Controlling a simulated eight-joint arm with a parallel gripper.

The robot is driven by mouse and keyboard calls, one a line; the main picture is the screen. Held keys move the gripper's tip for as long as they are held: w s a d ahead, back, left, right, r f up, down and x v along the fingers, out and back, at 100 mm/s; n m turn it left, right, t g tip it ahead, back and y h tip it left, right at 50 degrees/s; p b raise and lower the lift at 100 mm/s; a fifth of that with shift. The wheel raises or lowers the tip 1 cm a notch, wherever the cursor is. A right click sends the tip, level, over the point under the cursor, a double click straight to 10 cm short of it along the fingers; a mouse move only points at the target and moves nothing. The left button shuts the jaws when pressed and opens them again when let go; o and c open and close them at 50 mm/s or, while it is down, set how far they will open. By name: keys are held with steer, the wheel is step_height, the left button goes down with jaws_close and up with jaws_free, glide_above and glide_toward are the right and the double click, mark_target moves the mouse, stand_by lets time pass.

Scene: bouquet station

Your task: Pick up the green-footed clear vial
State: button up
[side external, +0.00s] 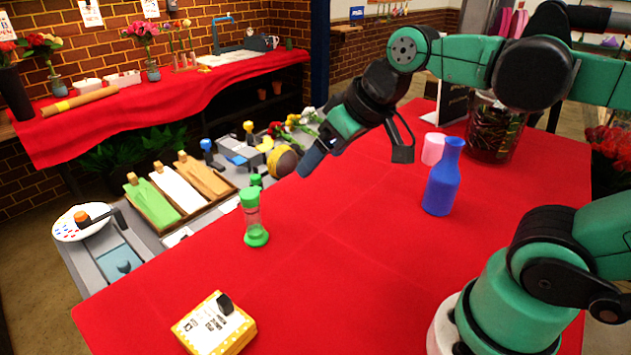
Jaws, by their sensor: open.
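The clear vial (252,219) has a green cap and a green foot. It stands on the red-covered table (330,270), near the table's left edge. My gripper (357,158) is open, above the table and to the upper right of the vial. Its two fingers are apart with nothing visible between them. It does not touch the vial.
A blue bottle (442,178) and a pink cup (433,148) stand to the right. A dark glass jar (494,128) is behind them. A yellow-bordered card stack (214,325) lies at the front left. The table's middle is clear. A grey side bench (205,222) with trays adjoins the left edge.

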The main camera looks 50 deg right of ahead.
steer(key=y, duration=0.1)
steer(key=n+g+y, duration=0.1)
steer(key=n+y, duration=0.7)
steer(key=y, duration=0.2)
glide_above(250, 197)
steer(key=s+d, duration=0.2)
steer(key=d+f+n+y, duration=0.1)
steer(key=f+n+y, duration=0.1)
steer(key=f, duration=0.2)
steer(key=d+f+n+y, duration=0.1)
steer(key=f+n, duration=0.1)
steer(key=f, duration=0.2)
steer(key=w+d+f+n+y, duration=0.1)
steer(key=d+f+n+y, duration=0.1)
steer(key=f, duration=0.2)
steer(key=shift+y, duration=0.3)
steer(key=shift+x, duration=2.85)
jaws_close()
